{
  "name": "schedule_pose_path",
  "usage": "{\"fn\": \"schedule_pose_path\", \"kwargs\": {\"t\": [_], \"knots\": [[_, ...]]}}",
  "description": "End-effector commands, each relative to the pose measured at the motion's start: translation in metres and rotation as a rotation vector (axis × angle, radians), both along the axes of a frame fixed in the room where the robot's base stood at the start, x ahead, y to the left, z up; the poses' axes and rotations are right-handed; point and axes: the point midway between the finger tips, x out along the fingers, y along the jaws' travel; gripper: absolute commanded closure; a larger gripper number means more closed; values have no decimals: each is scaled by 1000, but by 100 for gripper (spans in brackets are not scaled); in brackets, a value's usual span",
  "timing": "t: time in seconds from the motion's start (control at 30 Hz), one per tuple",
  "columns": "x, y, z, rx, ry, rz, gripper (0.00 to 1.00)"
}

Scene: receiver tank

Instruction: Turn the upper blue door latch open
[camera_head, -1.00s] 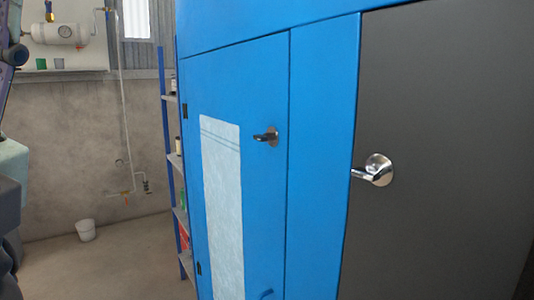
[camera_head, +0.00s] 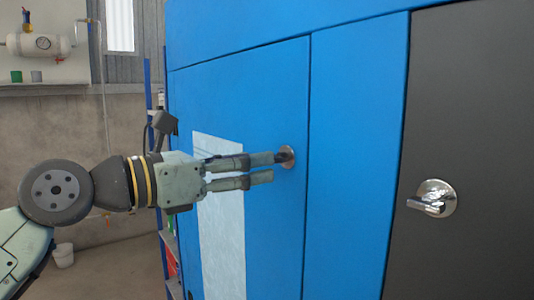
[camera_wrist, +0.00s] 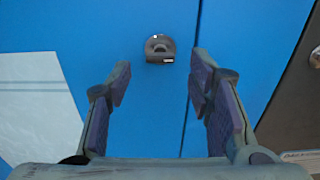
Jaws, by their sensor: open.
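The upper latch (camera_head: 287,157) is a dark lever on a round metal plate on the blue door (camera_head: 260,90). In the head view my gripper (camera_head: 273,168) reaches in from the left, its fingertips near the latch and partly covering its lever. In the wrist view my gripper (camera_wrist: 160,75) is open and empty. The latch (camera_wrist: 160,48) shows there just beyond the fingertips, between the lines of the two fingers and closer to the right one. I cannot tell whether a finger touches it.
A pale sheet (camera_head: 222,240) is on the blue door, left of the latch. A second, shiny latch (camera_head: 436,198) is on the dark grey panel (camera_head: 475,100) at the right. A shelf rack (camera_head: 163,230) and a white bucket (camera_head: 63,255) stand behind at the left.

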Motion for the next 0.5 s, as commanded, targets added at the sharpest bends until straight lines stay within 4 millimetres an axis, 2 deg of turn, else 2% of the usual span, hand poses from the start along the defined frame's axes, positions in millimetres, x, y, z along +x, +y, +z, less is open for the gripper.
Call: {"fn": "schedule_pose_path", "kwargs": {"t": [0.1,0.2,0.5], "knots": [[11,-18,2,2,0,-3,52],[18,-27,2,1,1,-2,52],[25,-35,0,-2,0,0,52]]}}
